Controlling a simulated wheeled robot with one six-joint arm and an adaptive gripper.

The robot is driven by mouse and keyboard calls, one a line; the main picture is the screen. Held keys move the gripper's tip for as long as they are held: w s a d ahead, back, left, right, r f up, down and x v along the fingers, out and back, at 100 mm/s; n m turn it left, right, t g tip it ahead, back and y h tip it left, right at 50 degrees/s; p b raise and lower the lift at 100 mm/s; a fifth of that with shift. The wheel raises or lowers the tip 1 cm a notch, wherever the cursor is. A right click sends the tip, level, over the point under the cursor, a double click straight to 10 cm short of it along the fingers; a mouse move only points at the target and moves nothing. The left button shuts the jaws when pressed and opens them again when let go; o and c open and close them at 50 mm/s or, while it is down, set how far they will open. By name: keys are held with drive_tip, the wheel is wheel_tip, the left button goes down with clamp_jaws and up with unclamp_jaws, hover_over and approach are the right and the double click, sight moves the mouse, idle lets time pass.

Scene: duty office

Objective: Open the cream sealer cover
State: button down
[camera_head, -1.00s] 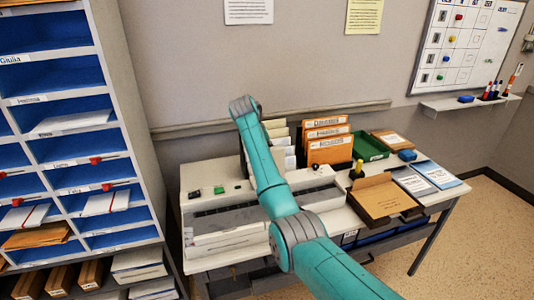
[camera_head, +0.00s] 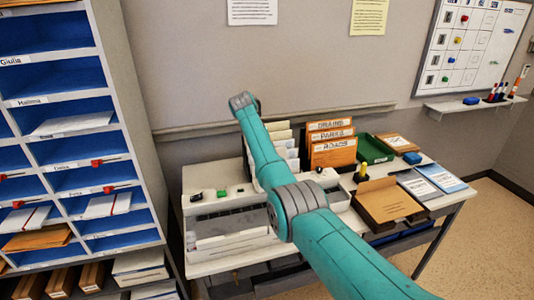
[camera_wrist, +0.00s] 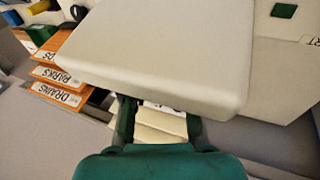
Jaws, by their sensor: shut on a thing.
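The cream sealer (camera_head: 225,222) stands on the left half of the table, a long pale unit with a dark slot along it. A green button and a dark knob sit on its top. In the wrist view a broad cream slab (camera_wrist: 165,50), which looks like its cover, fills the upper middle. My gripper (camera_wrist: 157,108) is shut at the slab's near edge, with a finger on each side. The fingertips are partly hidden by the slab. In the head view my arm hides the gripper and part of the sealer, so how far the cover is raised cannot be told.
Orange folders (camera_head: 333,150) and pale files stand upright close behind the sealer. A green tray (camera_head: 374,150), a brown box (camera_head: 390,203) and papers (camera_head: 440,175) fill the table's right side. A tall pigeonhole shelf (camera_head: 140,120) stands at the left.

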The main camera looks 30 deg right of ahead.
drive_tip(key=shift+s+a+f, duration=0.15)
drive_tip(key=shift+a+f, duration=0.05)
drive_tip(key=shift+f, duration=0.25)
drive_tip(key=c, duration=0.9)
unclamp_jaws()
drive_tip(key=shift+r, duration=0.15)
drive_tip(key=shift+r, duration=0.45)
drive_tip(key=v, duration=1.1)
drive_tip(key=shift+a, duration=0.1)
